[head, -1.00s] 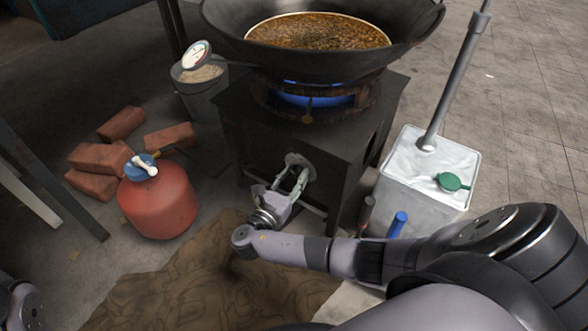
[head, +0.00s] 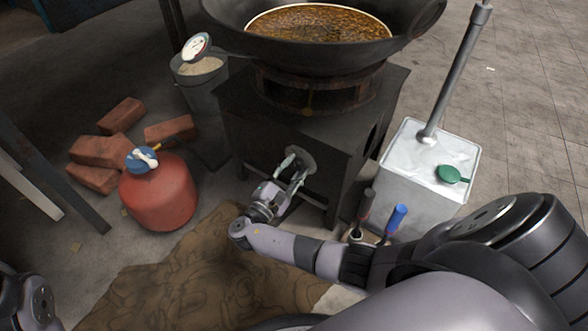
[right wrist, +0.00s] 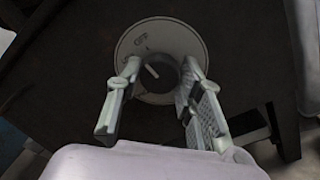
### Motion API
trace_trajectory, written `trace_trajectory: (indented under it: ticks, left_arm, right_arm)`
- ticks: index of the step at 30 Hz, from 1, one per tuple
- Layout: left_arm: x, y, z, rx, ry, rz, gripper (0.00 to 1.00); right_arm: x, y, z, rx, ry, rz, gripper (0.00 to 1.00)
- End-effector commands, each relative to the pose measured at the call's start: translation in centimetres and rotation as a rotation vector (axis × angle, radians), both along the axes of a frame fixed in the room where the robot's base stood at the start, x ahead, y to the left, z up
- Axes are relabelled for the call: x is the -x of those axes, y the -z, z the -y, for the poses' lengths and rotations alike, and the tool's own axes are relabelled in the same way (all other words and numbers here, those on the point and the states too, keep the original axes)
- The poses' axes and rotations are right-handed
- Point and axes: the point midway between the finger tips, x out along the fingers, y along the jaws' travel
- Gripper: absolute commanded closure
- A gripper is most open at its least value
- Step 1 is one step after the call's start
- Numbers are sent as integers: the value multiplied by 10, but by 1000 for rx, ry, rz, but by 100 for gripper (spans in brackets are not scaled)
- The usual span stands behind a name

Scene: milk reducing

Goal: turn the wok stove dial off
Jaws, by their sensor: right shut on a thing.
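The wok stove (head: 285,128) is a dark metal box with its dial (head: 301,158) on the front face. The right wrist view shows the dial's round pale plate (right wrist: 187,38), with "OFF" lettering near its top. Its dark knob (right wrist: 155,74) has a white mark tilted up and left. My right gripper (head: 290,166) reaches the dial from the front, its fingers on either side of the knob and shut on it. The burner (head: 308,100) under the wok (head: 415,32) shows no flame. My left gripper is out of view.
A red gas tank (head: 158,195) and several bricks (head: 97,150) are at the left. A white canister (head: 415,155) with a green cap and two upright handles stand at the right. A brown cloth (head: 185,270) lies in front.

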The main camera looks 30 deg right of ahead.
Motion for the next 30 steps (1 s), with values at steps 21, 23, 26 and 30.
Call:
trace_trajectory:
  ticks: [21,23,26,30]
  left_arm:
    - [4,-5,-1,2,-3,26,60]
    - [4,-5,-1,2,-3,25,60]
    - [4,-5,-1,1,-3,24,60]
    - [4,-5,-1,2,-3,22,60]
  right_arm:
    - [-1,-1,-1,-50,-3,120,94]
    - [-1,-1,0,-50,-3,120,94]
    - [-2,-1,-1,-50,-3,120,63]
    - [-1,-1,0,-49,-2,119,54]
